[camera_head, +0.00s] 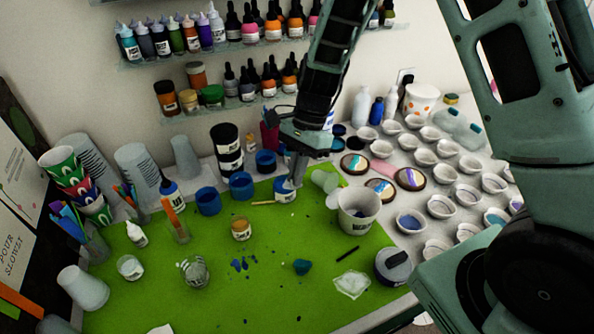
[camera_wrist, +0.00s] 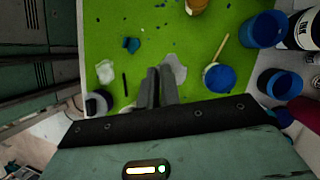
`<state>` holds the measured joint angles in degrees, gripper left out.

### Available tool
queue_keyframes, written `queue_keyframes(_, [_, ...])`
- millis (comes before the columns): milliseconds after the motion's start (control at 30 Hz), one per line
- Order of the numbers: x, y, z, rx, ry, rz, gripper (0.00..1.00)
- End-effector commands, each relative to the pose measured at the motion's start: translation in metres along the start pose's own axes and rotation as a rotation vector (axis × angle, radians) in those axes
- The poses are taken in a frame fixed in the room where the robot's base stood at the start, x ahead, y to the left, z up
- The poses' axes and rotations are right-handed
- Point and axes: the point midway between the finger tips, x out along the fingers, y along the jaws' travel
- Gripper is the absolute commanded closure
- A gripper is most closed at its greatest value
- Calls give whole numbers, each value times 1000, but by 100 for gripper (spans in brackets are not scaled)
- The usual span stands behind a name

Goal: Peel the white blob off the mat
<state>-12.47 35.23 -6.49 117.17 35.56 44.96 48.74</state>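A white, flat, irregular blob (camera_head: 352,283) lies on the green mat (camera_head: 265,300) near its front right. It also shows in the wrist view (camera_wrist: 105,72), left of my fingers, with a thin black stick (camera_wrist: 125,84) beside it. My gripper (camera_head: 293,183) points down above the back part of the mat, well away from the blob. In the wrist view its fingers (camera_wrist: 159,72) are together with nothing visible between them. A pale grey shape (camera_wrist: 174,69) shows just beyond the fingertips; I cannot tell what it is.
Blue cups (camera_head: 241,186) stand behind left. Several small bowls (camera_head: 441,206) fill the right. The front middle of the mat is fairly clear.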

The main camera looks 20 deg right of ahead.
Motion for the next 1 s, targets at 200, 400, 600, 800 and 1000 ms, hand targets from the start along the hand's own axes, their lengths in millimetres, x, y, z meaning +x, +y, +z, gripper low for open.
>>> queue_keyframes(200, [0, 0, 0, 0, 0, 0, 100])
queue_keyframes(400, [-12, 1, 5, 0, 0, 0, 100])
queue_keyframes(600, [-31, 4, 13, 0, 0, 0, 100])
queue_keyframes(800, [-38, 4, 16, -1, 0, 0, 100])
queue_keyframes(1000, [-37, 4, 15, 0, 0, 0, 100])
